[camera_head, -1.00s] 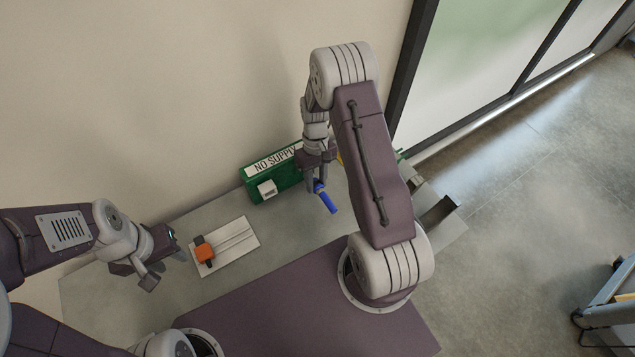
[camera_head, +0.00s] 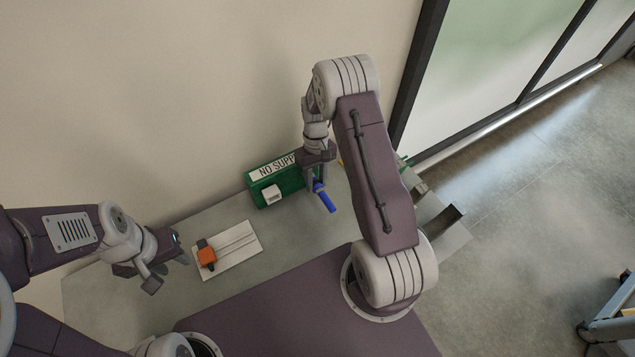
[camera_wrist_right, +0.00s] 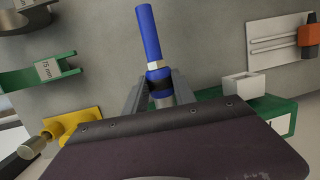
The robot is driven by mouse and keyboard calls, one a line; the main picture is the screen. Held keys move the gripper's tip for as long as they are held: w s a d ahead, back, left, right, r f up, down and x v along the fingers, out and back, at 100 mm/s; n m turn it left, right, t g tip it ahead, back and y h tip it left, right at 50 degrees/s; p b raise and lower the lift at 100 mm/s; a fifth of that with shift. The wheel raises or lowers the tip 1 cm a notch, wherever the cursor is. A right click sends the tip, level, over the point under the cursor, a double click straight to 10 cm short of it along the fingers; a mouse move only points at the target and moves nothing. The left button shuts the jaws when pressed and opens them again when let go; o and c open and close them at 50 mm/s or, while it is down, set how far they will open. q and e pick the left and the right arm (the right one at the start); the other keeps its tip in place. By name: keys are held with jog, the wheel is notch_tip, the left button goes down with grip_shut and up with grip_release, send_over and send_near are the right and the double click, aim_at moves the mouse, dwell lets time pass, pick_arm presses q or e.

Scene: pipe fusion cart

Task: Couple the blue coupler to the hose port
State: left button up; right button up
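The blue coupler (camera_head: 325,201) is a blue tube with a metal nut and a dark band, also in the right wrist view (camera_wrist_right: 151,32). My right gripper (camera_head: 315,188) is shut around its banded end, with a finger on each side (camera_wrist_right: 159,92). The coupler points away from the fingers, above the bench. A brass fitting on a yellow block (camera_wrist_right: 88,122) at lower left of the wrist view may be the hose port; I cannot be sure. In the head view my right arm mostly hides that block. My left gripper (camera_head: 168,271) is open and empty.
The green "NO SUPPLY" box (camera_head: 257,188) with a white block (camera_head: 272,195) stands against the wall, left of my right gripper. A white plate (camera_head: 240,245) with an orange clamp (camera_head: 206,257) lies near my left gripper. Green and grey half-round holders (camera_wrist_right: 35,76) lie left in the wrist view.

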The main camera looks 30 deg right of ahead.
jog(key=o, duration=0.5)
jog(key=shift+s, duration=0.1)
jog(key=b+v, duration=0.2)
jog(key=v, duration=0.7)
